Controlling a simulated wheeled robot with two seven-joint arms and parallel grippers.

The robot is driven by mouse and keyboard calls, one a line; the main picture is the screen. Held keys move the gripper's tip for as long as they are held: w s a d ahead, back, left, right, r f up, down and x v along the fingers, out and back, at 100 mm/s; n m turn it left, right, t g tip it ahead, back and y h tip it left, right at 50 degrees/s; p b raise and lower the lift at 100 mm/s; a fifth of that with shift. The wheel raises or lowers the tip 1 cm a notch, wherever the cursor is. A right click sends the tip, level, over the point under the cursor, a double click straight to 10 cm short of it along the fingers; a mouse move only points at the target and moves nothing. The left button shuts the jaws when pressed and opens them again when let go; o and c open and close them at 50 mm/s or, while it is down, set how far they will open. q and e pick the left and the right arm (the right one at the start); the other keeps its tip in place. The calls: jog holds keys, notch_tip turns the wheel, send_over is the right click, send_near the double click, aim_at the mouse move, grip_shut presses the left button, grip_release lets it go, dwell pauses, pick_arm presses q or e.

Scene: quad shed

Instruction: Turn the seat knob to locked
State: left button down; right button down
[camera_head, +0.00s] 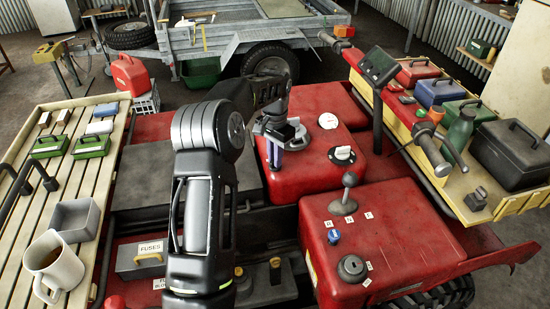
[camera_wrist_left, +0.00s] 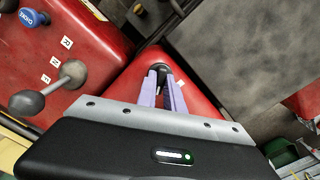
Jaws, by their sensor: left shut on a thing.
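My left gripper (camera_head: 276,160) reaches down onto the red body panel (camera_head: 300,180) beside the dark grey seat pad (camera_head: 160,165). In the left wrist view its two pale purple fingers (camera_wrist_left: 166,88) close around a small dark knob (camera_wrist_left: 160,68), which I take to be the seat knob. The fingers hide most of the knob, and its pointer and any locked mark cannot be read. In the head view the knob is hidden behind the gripper. My right gripper is not in view.
A gear lever (camera_head: 347,185) and a blue choke knob (camera_head: 333,237) stand on the red panel at the right. A white-topped cap (camera_head: 342,155) is close to the gripper. A slatted rack (camera_head: 40,195) with a mug (camera_head: 52,265) is at the left; a loaded yellow rack (camera_head: 520,203) is at the right.

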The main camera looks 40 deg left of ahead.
pick_arm(q)
jog(key=m, duration=0.6)
jog(key=shift+m, duration=0.4)
jog(key=c, duration=1.5)
grip_release()
jog(key=shift+o, duration=0.2)
jog(key=shift+r, duration=0.6)
notch_tip(320, 180, up, 7)
jog(key=shift+f+b, duration=0.15)
jog(key=shift+b, duration=0.2)
jog(key=shift+f, duration=0.1)
